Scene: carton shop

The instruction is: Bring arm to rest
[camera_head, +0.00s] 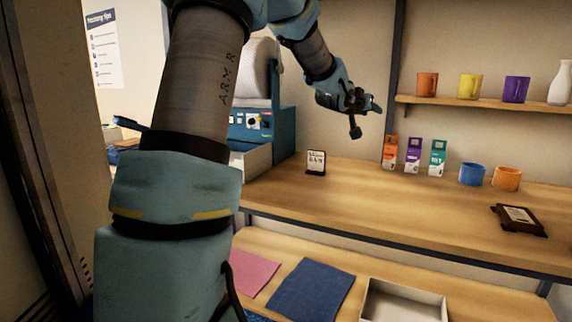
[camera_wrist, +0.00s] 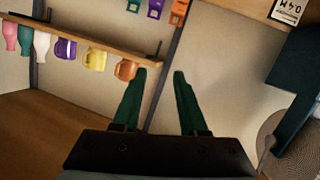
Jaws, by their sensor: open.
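My gripper (camera_head: 368,105) is raised above the back of the wooden counter (camera_head: 350,205), in front of the wall and left of the mug shelf.
A wall shelf (camera_head: 490,107) bears several mugs and a white vase (camera_head: 561,83). Three small cartons (camera_head: 413,157), two mugs, a small sign (camera_head: 316,162) and a dark framed card (camera_head: 518,219) stand or lie on the counter. A teal machine (camera_head: 252,124) is behind my arm. The counter's middle is clear.

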